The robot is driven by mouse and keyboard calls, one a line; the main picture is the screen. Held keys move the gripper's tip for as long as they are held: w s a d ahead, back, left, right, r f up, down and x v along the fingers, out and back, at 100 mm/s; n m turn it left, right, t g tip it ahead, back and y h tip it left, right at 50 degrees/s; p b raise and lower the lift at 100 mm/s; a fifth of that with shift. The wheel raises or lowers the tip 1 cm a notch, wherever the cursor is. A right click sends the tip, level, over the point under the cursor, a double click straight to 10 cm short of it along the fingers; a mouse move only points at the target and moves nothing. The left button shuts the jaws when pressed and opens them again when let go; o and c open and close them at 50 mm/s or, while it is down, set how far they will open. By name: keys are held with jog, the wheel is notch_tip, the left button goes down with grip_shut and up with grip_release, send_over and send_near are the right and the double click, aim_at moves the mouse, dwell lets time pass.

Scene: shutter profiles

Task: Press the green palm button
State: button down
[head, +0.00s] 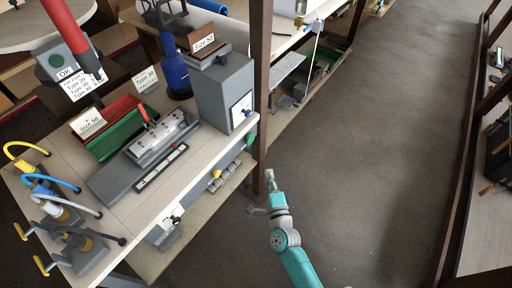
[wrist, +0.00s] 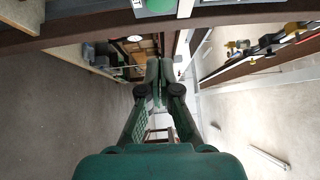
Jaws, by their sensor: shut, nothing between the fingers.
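A green rounded button (head: 250,139) shows in the head view on the right end of the workbench, beside the brown post. In the wrist view a green round part on a pale plate (wrist: 160,5) is cut off by the top edge; it looks like the same button. My gripper (head: 270,174) is below and slightly right of the button in the head view, apart from it, near the foot of the post. In the wrist view my gripper (wrist: 158,68) has its fingers together with nothing between them.
The brown post (head: 262,90) stands close to my gripper. The workbench (head: 140,215) holds a grey fixture (head: 145,160), a green bin (head: 112,138) and a grey box (head: 224,92). A grey box marked OK (head: 62,64) carries another green disc. Open floor (head: 370,150) lies to the right.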

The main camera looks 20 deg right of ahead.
send_near(249, 139)
jog(key=w+d+f, duration=0.2)
jog(key=w+d, duration=0.2)
jog(key=d, duration=0.1)
jog(key=shift+w+a, duration=0.55)
jog(key=shift+w, duration=0.3)
jog(key=shift+w+a, duration=0.5)
jog(key=shift+w, duration=0.35)
